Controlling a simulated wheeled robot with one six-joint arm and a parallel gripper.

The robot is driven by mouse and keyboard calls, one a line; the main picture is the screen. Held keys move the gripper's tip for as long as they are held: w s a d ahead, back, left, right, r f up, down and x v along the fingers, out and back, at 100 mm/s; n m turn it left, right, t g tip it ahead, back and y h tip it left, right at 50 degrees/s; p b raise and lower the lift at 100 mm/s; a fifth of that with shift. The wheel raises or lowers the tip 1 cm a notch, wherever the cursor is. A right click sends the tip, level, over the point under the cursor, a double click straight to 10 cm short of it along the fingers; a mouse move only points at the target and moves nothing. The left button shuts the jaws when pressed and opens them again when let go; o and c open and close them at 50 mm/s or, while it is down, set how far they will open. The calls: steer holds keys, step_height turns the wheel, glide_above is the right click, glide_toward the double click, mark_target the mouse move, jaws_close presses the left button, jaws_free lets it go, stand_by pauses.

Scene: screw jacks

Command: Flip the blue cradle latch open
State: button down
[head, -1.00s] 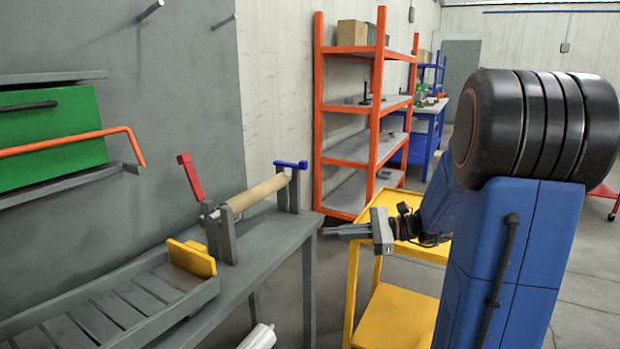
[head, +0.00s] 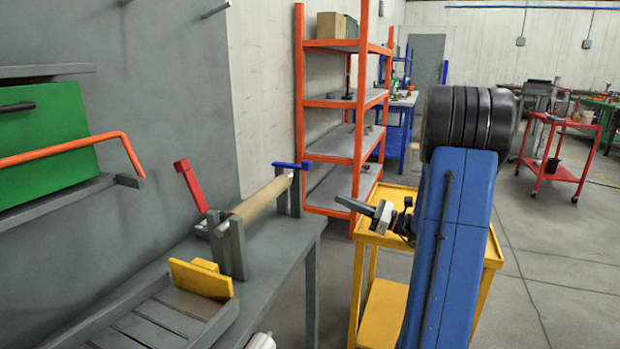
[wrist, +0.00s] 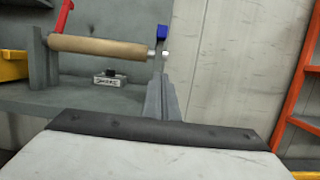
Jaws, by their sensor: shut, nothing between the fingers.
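The blue cradle latch (head: 291,165) lies about level across the top of the far cradle post (head: 290,195), over the end of a tan roller (head: 262,198). In the wrist view the blue latch (wrist: 161,33) shows nearly end-on. The red latch (head: 190,186) at the roller's near end stands raised and tilted. My gripper (head: 338,198) is shut and empty, to the right of the blue latch and a little lower, apart from it in the head view. In the wrist view my shut fingers (wrist: 158,78) point toward the post below the blue latch and hide part of it.
The cradle stands on a grey bench (head: 275,245) against a wall panel. A yellow block (head: 201,280) sits by a slatted tray. A yellow cart (head: 395,195) stands below my arm, with orange shelves (head: 298,110) behind. A small grey box (wrist: 110,79) lies on the bench.

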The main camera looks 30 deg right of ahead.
steer(key=shift+a, duration=0.1)
steer(key=w+a+r, duration=0.6)
steer(key=w, duration=0.1)
steer(key=shift+w+r, duration=0.25)
steer(key=shift+w, duration=0.05)
stand_by(0.4)
stand_by(0.3)
